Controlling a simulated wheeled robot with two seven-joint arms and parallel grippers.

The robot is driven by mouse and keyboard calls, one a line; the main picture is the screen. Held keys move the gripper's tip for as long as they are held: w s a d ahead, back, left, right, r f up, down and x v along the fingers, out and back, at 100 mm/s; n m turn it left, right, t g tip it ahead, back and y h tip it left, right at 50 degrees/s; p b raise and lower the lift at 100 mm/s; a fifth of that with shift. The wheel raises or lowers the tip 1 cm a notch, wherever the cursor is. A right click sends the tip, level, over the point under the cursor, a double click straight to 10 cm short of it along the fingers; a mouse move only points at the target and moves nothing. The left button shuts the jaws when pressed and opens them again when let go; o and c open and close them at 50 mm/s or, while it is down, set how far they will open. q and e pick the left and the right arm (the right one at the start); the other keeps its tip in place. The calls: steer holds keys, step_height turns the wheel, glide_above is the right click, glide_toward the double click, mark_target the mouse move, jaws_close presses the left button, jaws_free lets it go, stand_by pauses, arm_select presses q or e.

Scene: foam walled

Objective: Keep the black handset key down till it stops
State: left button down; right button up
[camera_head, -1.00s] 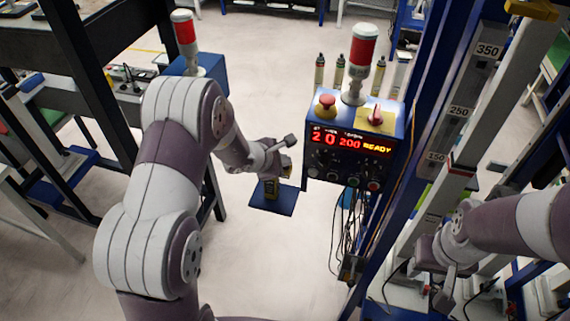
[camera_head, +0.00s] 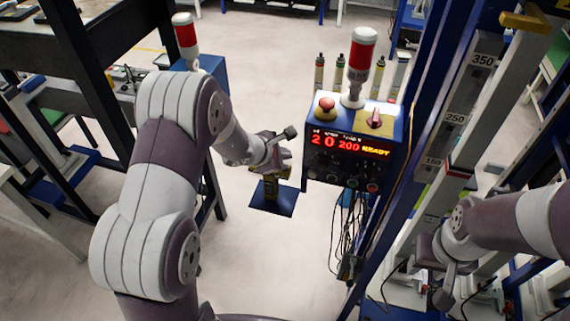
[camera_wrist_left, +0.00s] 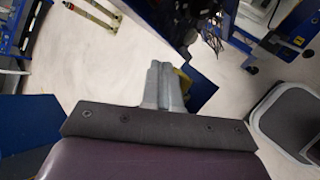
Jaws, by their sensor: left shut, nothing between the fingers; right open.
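A yellow and black handset (camera_head: 271,190) stands on a blue plate (camera_head: 264,207) at the centre of the head view. My left gripper (camera_head: 280,166) is shut and empty, right at the handset's top. In the left wrist view its closed grey fingers (camera_wrist_left: 162,86) cover most of the handset, and only a bit of yellow (camera_wrist_left: 184,80) shows beside them. The black key is hidden, so I cannot tell whether the fingers touch it or whether it is down. My right gripper (camera_head: 446,284) is open and empty, far to the right.
A control box (camera_head: 350,150) right of my left gripper shows red and amber digits and "READY", with a red-and-white lamp (camera_head: 360,62) on top. Cables (camera_head: 345,225) hang below it. A blue post (camera_head: 420,110) and scaled columns stand at right. The floor around the plate is clear.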

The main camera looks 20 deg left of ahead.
mark_target(283, 171)
arm_select(q)
step_height(283, 171, up, 4)
steer(key=shift+f+p, duration=0.15)
steer(key=shift+p, duration=0.8)
steer(key=shift+s+d+f+m, duration=0.15)
steer(key=shift+s+f+m, duration=0.1)
steer(key=shift+s+m, duration=0.05)
steer(key=s+a+m+g+y+b, duration=0.2)
steer(key=s+m+g+y+b, duration=0.2)
steer(key=s+m, duration=1.7)
steer(key=s+g, duration=0.2)
steer(key=s, duration=0.1)
steer(key=shift+s+g, duration=0.4)
